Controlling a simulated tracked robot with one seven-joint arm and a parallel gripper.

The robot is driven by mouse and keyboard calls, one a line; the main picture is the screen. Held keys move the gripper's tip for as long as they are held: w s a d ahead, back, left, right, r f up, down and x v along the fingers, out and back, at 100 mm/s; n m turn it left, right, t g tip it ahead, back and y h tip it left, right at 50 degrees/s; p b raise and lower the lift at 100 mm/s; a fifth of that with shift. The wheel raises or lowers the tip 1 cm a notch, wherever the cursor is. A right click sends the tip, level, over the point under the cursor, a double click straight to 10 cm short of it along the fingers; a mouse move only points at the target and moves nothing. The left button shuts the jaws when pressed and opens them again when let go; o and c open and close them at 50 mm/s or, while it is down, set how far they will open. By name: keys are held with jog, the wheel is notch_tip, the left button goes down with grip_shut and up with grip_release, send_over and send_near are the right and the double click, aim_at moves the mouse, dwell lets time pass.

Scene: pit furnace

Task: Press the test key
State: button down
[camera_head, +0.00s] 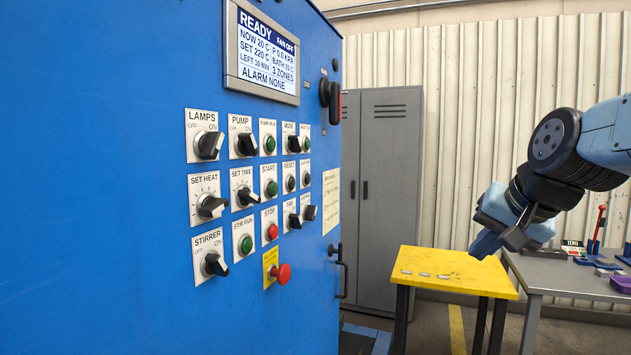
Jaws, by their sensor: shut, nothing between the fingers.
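The blue furnace cabinet (110,180) fills the left side, with rows of labelled switches and buttons. No label clearly reads as a test key; the labels in the far right columns are too small and slanted to read surely. A dark button (290,183) under a label like RESET and another small control (306,180) to its right are in the middle row. The display (262,52) above reads READY and ALARM NONE. My gripper (484,246) is shut and empty, pointing down and left, well right of the panel and apart from it.
A red emergency knob (281,273) and a door handle (341,270) stick out from the cabinet. A yellow table (455,285) with small flat pieces stands below my gripper. A grey locker (385,150) is behind. A grey bench (565,278) with tools is at right.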

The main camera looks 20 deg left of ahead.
aim_at(308, 179)
jog(key=w+a+r+m+y, duration=0.1)
jog(key=w+a+r, duration=0.2)
jog(key=a, duration=0.4)
jog(key=w+a+r+m+y, duration=0.1)
jog(key=w+a+r+y, duration=0.1)
jog(key=w+a, duration=0.2)
jog(key=w+a+r+m+y, duration=0.2)
jog(key=w+a+r, duration=0.1)
jog(key=a, duration=0.7)
jog(key=shift+w+a+r, duration=0.15)
jog(key=shift+w+r, duration=0.2)
jog(key=shift+w, duration=0.5)
jog(key=shift+a, duration=0.1)
jog(key=a, duration=0.8)
jog(key=shift+w+a, duration=0.3)
jog(key=shift+w, duration=0.05)
jog(key=shift+a, duration=0.1)
jog(key=shift+a, duration=0.3)
jog(key=shift+a, duration=0.4)
dwell(0.6)
jog(key=shift+d, duration=0.8)
